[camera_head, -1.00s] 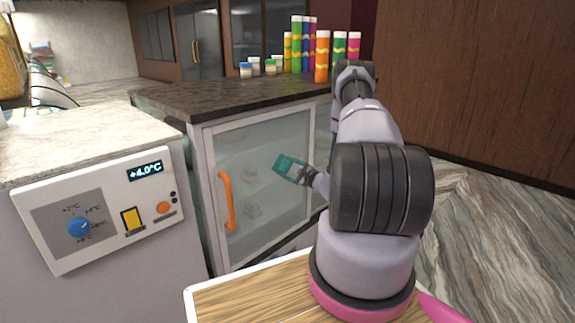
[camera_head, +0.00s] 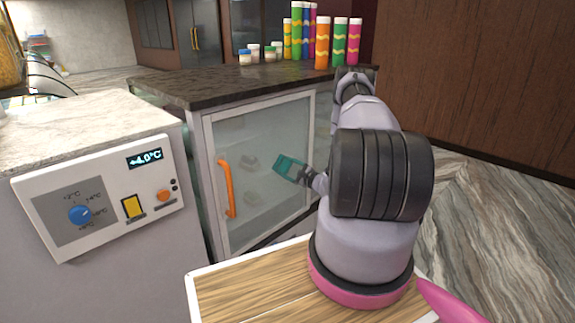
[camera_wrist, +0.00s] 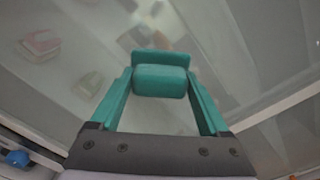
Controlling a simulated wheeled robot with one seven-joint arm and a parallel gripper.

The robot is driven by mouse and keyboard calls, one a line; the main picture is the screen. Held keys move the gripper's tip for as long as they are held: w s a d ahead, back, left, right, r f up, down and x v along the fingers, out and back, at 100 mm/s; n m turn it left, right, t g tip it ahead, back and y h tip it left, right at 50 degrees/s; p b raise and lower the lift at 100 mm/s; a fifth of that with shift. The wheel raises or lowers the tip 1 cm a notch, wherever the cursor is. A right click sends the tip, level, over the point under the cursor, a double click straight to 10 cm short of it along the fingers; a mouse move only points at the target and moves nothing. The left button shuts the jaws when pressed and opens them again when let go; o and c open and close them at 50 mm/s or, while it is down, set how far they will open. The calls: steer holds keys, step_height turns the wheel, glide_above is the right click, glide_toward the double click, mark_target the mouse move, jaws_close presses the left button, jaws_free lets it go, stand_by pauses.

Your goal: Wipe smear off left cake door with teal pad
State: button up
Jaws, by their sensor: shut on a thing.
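The cake door (camera_head: 270,140) is a framed glass panel with an orange vertical handle (camera_head: 228,188) on its left side. My gripper (camera_wrist: 158,72) is shut on the teal pad (camera_wrist: 160,82), which sits crosswise between the teal fingertips. In the head view the pad (camera_head: 288,165) is in front of the right half of the glass, around mid-height. It looks at or very close to the glass; contact cannot be told. The glass looks hazy, with a pale cloudy patch (camera_wrist: 160,22) beyond the pad in the wrist view that may be the smear.
Cake pieces (camera_wrist: 40,45) show behind the glass. A dark countertop (camera_head: 240,82) above holds jars and coloured tubes (camera_head: 322,45). A control panel (camera_head: 100,200) reading +4.0°C stands at left. A wooden-topped surface (camera_head: 240,285) lies below. Marble floor (camera_head: 480,240) is clear at right.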

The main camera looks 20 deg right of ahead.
steer(key=shift+d+f, duration=1)
steer(key=shift+f, duration=0.85)
steer(key=shift+w+r, duration=0.15)
steer(key=shift+r, duration=1.4)
steer(key=shift+w+r, duration=0.1)
steer(key=shift+r, duration=1.45)
steer(key=shift+w+r, duration=0.1)
steer(key=shift+r, duration=2.9)
steer(key=shift+w+d, duration=0.25)
steer(key=shift+d, duration=0.25)
steer(key=shift+w+d, duration=0.25)
steer(key=shift+d, duration=0.2)
step_height(320, 180, down, 12)
steer(key=shift+s+f, duration=0.15)
steer(key=shift+f, duration=0.05)
steer(key=v, duration=0.6)
